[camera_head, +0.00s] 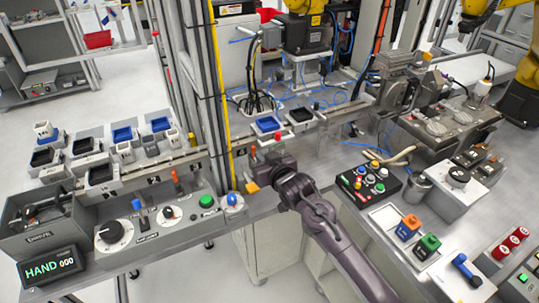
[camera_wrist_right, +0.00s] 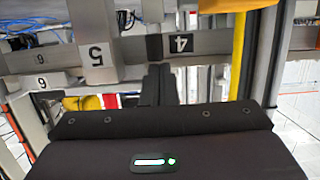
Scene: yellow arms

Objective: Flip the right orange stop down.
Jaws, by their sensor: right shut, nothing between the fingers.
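An orange block-like piece (camera_head: 252,187), which may be the right orange stop, shows at the right end of the front rail, just left of and below my right gripper (camera_head: 258,173). A red-orange lever (camera_head: 175,180) stands farther left behind the control panel. My right gripper is shut and empty. Its dark fingers (camera_wrist_right: 160,84) lie together in the right wrist view, close to the rail with labels 4 and 5. I cannot tell whether they touch anything. A yellow-orange piece (camera_wrist_right: 85,103) shows beyond them. My left gripper is not in view.
A grey control panel (camera_head: 150,250) with knobs and a green button stands at front left. A yellow post (camera_head: 222,100) rises just behind the rail. A black button box (camera_head: 368,182) is right of my arm.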

